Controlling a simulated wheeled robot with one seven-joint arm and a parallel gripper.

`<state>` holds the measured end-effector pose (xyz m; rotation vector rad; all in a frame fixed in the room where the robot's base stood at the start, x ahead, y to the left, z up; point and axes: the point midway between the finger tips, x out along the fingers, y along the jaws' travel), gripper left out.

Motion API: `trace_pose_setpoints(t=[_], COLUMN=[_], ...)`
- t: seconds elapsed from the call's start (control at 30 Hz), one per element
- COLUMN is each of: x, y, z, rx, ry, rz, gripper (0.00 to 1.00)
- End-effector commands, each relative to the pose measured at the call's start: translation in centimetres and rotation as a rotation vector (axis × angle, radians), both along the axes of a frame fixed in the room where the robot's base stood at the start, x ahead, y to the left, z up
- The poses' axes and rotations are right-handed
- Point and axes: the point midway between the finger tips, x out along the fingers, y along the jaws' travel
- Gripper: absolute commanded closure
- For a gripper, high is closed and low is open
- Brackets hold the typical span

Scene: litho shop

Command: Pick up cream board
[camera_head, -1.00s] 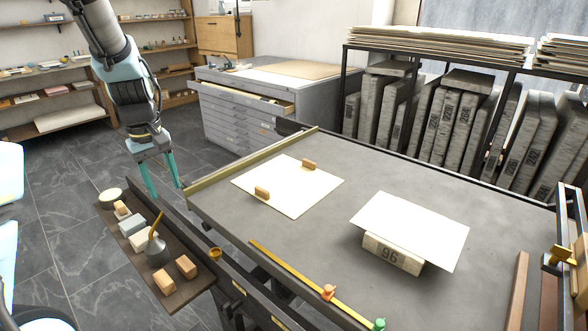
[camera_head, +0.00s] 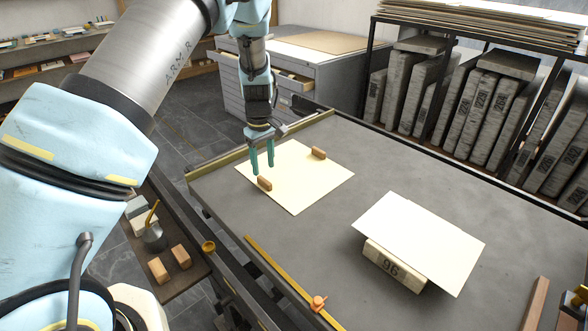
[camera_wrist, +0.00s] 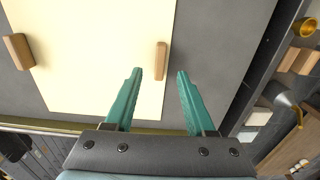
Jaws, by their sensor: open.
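A flat cream sheet (camera_head: 305,185) lies on the grey table, with one small wooden block (camera_head: 264,184) on its near left edge and another (camera_head: 318,153) at its far edge. A second pale cream board (camera_head: 425,235) rests tilted on a stone block marked 96 (camera_head: 394,268), to the right. I cannot tell which one the task means. My gripper (camera_head: 263,168) is open and empty, pointing down above the left sheet near the near-left block. In the wrist view the sheet (camera_wrist: 95,60) lies beneath, and that block (camera_wrist: 161,60) shows between the fingertips.
A side shelf with wooden blocks (camera_head: 158,270) and an oil can (camera_head: 153,235) runs along the table's left. A yellow rule (camera_head: 280,272) with an orange knob lies along the near edge. A rack of stones (camera_head: 470,110) stands behind. The table's middle is clear.

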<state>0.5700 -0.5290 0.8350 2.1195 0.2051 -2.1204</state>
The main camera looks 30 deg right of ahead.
Motion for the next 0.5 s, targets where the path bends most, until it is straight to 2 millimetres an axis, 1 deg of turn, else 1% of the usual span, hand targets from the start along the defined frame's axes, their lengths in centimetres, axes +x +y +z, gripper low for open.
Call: trace_pose_setpoints(t=[0.07, 0.3, 0.4, 0.5], x=[0.0, 0.1, 0.1, 0.2], y=[0.1, 0.0, 0.0, 0.0], z=[-0.6, -3.9, -4.7, -4.9], rx=[0.002, 0.002, 0.001, 0.000], ry=[0.000, 0.001, 0.001, 0.000], rz=[0.001, -0.001, 0.000, 0.000], gripper=[0.45, 0.45, 0.45, 0.45])
